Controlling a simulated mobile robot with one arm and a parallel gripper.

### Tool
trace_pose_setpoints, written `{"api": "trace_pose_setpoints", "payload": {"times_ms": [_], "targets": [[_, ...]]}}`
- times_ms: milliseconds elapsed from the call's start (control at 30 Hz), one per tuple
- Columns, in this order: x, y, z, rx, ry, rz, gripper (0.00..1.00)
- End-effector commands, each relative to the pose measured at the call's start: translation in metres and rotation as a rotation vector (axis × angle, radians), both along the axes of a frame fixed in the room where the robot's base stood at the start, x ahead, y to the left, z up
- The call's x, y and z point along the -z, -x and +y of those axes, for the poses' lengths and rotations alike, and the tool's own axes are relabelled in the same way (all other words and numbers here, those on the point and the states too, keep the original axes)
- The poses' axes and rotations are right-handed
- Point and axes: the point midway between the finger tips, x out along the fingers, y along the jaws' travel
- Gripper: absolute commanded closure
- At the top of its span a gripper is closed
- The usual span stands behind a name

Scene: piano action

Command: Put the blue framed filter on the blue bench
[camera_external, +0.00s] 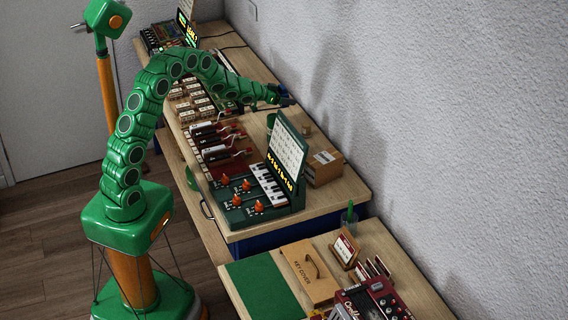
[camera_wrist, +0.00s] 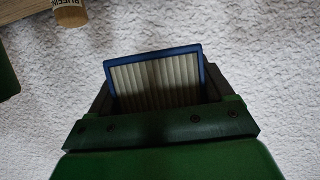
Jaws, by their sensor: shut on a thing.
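The blue framed filter (camera_wrist: 155,80) has a blue rim and pale pleats. In the wrist view it stands between the dark fingers of my gripper (camera_wrist: 157,95), which is shut on it. In the external view my gripper (camera_external: 287,100) is at the wall side, by the far part of the middle bench; the filter cannot be made out there. The middle bench has a wooden top and a dark blue side (camera_external: 290,236), the only clearly blue bench side I see.
A green keyboard unit with an upright panel (camera_external: 287,150) stands on the middle bench, beside a cardboard box (camera_external: 324,168). A small labelled cylinder (camera_wrist: 70,14) shows in the wrist view. The near bench carries a green mat (camera_external: 262,287) and a key cover box (camera_external: 309,272). The textured wall is close.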

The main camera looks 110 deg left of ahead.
Motion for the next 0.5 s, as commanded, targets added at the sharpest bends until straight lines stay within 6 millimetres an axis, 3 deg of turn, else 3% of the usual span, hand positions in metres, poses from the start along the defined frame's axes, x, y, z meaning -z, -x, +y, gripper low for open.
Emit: {"api": "trace_pose_setpoints", "payload": {"times_ms": [500], "targets": [[0.048, -0.018, 0.034, 0.000, 0.001, 0.000, 0.51]]}}
